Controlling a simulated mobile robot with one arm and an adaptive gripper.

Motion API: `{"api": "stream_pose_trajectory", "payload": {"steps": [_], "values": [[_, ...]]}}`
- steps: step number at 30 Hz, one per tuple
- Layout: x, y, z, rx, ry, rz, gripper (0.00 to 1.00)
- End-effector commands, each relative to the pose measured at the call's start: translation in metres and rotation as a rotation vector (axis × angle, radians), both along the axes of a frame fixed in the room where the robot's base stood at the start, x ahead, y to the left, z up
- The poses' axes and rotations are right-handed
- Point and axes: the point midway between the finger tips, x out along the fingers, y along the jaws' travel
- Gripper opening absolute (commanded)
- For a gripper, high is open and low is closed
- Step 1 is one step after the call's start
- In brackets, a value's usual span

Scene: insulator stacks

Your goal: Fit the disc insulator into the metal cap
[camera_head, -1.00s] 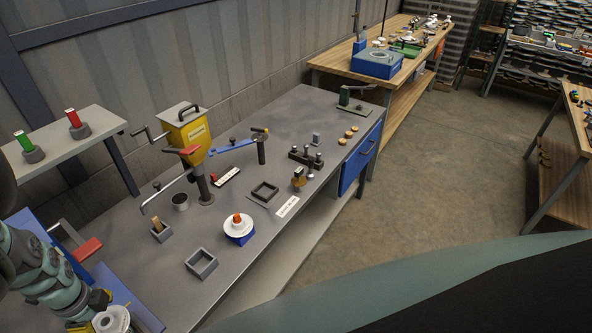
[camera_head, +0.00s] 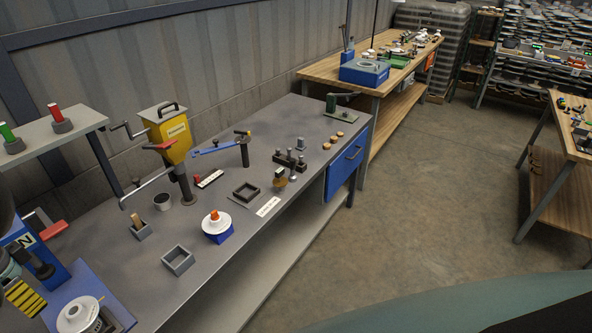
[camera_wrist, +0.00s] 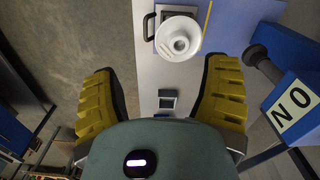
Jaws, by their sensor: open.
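A white disc (camera_head: 75,313) with a raised round boss rests at the blue press-like stand, lower left in the head view. In the wrist view the white disc (camera_wrist: 180,38) sits on a small fixture beside a black handle. A second white disc (camera_head: 216,223) with an orange top stands on a blue block on the grey bench. I cannot tell which part is the metal cap. My gripper (camera_wrist: 160,92) is open and empty, its yellow fingers wide apart and short of the disc. Only a yellow-black finger part (camera_head: 25,298) shows in the head view.
A blue unit with an "NO" label (camera_wrist: 294,103) is close right of my gripper. A grey square frame (camera_head: 178,260), a cup (camera_head: 162,201) and a yellow hand-cranked machine (camera_head: 166,130) stand on the grey bench (camera_head: 130,285). The floor right of it is clear.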

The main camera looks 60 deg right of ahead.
Motion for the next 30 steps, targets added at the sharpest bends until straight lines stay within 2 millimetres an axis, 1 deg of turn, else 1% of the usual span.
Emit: {"api": "stream_pose_trajectory", "payload": {"steps": [1,4,10,15,19,24,30], "values": [[0.008,-0.001,0.003,-0.001,-0.008,0.062,0.75],[0.017,-0.001,0.017,-0.004,-0.009,0.196,0.75],[0.032,-0.004,0.046,-0.005,-0.010,0.448,0.75],[0.040,-0.009,0.070,-0.008,-0.009,0.653,0.75],[0.044,-0.013,0.090,-0.009,-0.011,0.803,0.75],[0.045,-0.019,0.114,-0.011,-0.007,0.981,0.75],[0.042,-0.026,0.134,-0.010,-0.004,1.120,0.75]]}}
